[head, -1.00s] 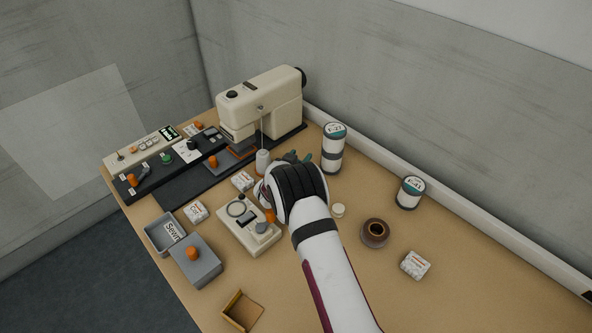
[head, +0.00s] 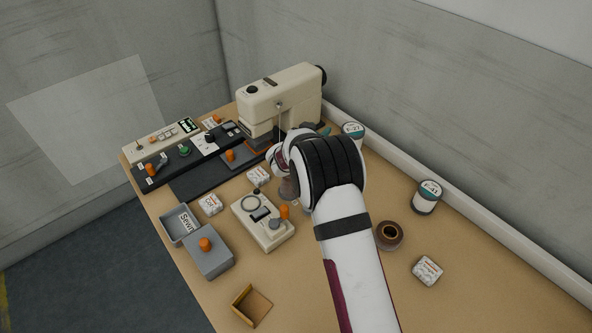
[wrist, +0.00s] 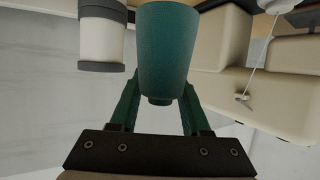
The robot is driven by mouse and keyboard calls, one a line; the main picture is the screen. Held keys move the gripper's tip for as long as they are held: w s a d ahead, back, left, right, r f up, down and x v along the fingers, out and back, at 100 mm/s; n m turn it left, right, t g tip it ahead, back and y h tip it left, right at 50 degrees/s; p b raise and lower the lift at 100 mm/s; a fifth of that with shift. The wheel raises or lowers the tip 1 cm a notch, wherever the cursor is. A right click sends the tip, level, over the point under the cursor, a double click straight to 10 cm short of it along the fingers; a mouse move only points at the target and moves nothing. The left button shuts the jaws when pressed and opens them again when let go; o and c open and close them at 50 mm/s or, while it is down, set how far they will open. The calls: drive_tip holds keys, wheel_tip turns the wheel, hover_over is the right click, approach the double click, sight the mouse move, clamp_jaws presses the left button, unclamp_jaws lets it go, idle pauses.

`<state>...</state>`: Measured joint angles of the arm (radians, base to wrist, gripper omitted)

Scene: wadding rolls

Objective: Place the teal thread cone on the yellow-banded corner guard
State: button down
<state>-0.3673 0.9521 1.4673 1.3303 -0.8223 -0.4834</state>
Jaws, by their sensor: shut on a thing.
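The teal thread cone (wrist: 165,45) fills the upper middle of the wrist view, its narrow end toward my palm. My gripper (wrist: 158,95) is shut on it, with a teal finger on each side. In the head view my wrist and forearm hide most of the gripper and cone; only a small teal bit shows beside the sewing machine. A small tan, open corner piece with raised sides (head: 252,305) lies at the table's front edge, apparently the corner guard. Its yellow band is too small to make out. My gripper is far from it, toward the back of the table.
The sewing machine (head: 280,97) stands at the back. A brown ring (head: 390,234), white box (head: 428,270), cream device (head: 262,222) and grey box (head: 208,252) surround the arm.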

wheel_tip(320, 180, up, 6)
drive_tip(key=s+a+f, duration=0.2)
drive_tip(key=s+a, duration=1)
drive_tip(key=s, duration=0.4)
hover_over(259, 295)
wheel_tip(259, 295, down, 14)
drive_tip(key=shift+r, duration=0.25)
drive_tip(key=shift+f, duration=0.1)
drive_tip(key=shift+c, duration=1.8)
unclamp_jaws()
